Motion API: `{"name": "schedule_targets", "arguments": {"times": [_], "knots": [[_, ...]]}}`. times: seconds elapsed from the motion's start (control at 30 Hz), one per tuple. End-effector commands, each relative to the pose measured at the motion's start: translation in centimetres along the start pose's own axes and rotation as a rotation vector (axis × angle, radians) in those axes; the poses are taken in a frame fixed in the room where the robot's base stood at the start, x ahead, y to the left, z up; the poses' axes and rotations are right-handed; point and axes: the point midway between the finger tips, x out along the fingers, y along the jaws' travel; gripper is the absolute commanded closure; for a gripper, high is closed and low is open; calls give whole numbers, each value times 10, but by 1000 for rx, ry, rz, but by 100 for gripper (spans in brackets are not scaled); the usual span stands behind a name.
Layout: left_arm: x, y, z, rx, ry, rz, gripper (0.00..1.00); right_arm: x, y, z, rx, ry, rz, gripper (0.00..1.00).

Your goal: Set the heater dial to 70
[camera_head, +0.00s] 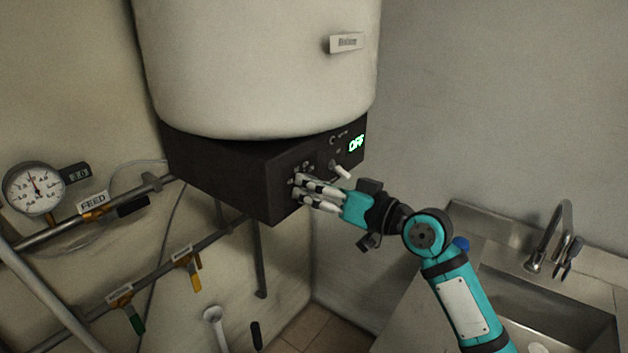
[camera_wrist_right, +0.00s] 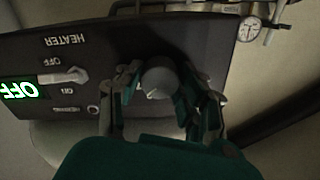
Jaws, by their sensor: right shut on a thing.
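The heater's black control box (camera_head: 225,175) sits under a large white tank (camera_head: 260,60). Its green display (camera_head: 356,143) reads OFF, and it shows upside down in the wrist view (camera_wrist_right: 20,90). The grey round heater dial (camera_wrist_right: 160,80) has a pale pointer mark. My right gripper (camera_head: 299,187) is shut on the dial at the box's front; its fingers lie on both sides of the dial in the wrist view (camera_wrist_right: 160,88). The fingers hide the dial's scale, so I cannot read its setting. My left gripper is not in view.
A white ON/OFF switch lever (camera_head: 341,171) sits close beside my right gripper. A pressure gauge (camera_head: 35,188) and pipes with a yellow-handled valve (camera_head: 194,272) and a green-handled valve (camera_head: 133,318) are at left. A steel sink (camera_head: 550,310) with a faucet (camera_head: 550,240) is at right.

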Motion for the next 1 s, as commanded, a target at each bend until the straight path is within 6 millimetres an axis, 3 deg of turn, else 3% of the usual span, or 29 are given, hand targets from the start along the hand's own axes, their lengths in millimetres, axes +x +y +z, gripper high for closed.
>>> {"name": "schedule_targets", "arguments": {"times": [0.4, 0.93, 0.97, 1.0], "knots": [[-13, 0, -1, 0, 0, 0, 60, 0, 0, 2, 174, -7, 1, 95], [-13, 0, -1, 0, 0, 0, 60, 0, 0, 3, 194, -5, 0, 95], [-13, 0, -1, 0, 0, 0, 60, 0, 0, 3, 193, -5, 0, 59], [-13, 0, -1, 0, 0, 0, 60, 0, 0, 2, 193, -5, 0, 54]]}}
